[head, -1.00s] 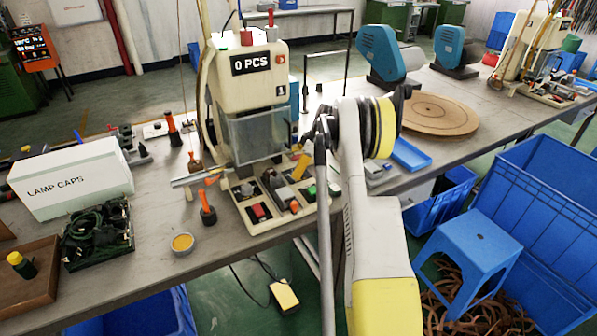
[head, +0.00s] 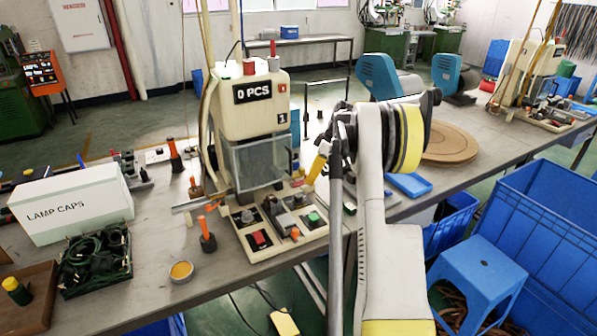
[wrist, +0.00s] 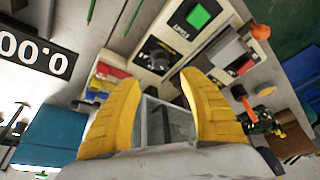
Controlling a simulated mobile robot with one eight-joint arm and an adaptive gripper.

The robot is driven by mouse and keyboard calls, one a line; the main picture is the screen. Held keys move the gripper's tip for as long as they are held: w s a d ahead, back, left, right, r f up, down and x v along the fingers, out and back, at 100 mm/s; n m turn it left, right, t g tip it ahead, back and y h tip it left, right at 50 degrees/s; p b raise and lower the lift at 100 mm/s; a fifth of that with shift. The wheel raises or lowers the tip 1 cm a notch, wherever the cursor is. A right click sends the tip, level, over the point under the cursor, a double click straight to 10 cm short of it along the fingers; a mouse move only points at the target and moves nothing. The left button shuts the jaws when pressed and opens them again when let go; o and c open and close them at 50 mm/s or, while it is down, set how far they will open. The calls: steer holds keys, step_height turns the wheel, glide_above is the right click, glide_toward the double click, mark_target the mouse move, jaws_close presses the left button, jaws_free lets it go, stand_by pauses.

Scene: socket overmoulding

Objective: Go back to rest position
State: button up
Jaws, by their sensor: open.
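My gripper (wrist: 160,82) shows in the wrist view as two yellow fingers spread apart, with nothing held between them. In the head view, the yellow finger (head: 318,162) shows just right of the moulding machine (head: 262,112), above its base; the rest of the gripper is hidden behind my arm. The machine is cream with a "0 PCS" display and a clear guard. Its base carries a red button (head: 259,239) and a green button (head: 314,218). In the wrist view, the green button (wrist: 198,15) lies beyond the fingertips.
A white lamp caps box (head: 70,204), a crate of dark cables (head: 95,262) and a small orange dish (head: 181,271) stand left on the bench. Blue machines (head: 390,76) and a round wooden board (head: 448,143) stand right. A blue stool (head: 478,272) and large blue bin (head: 540,205) are near my arm.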

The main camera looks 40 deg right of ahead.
steer(key=s+a+r+m+h, duration=0.1)
steer(key=s+a+r, duration=0.1)
steer(key=a+r, duration=0.45)
steer(key=s+a+r+m, duration=0.1)
steer(key=a+r, duration=0.2)
steer(key=a, duration=0.7)
steer(key=s+a+r+m+h, duration=0.1)
steer(key=s+a+r, duration=0.1)
steer(key=a+r, duration=0.45)
steer(key=s+a+m+t, duration=0.2)
steer(key=s+a, duration=0.7)
steer(key=a, duration=0.3)
steer(key=s+a+f+m, duration=0.1)
steer(key=s+a+f, duration=0.1)
steer(key=s+a, duration=0.2)
steer(key=s+a+f+t, duration=0.1)
steer(key=s+a, duration=0.3)
steer(key=s, duration=0.4)
steer(key=shift+s+a+f+m+t, duration=0.2)
steer(key=shift+a+f+m+t, duration=0.15)
steer(key=shift+f, duration=0.4)
steer(key=shift+r, duration=0.1)
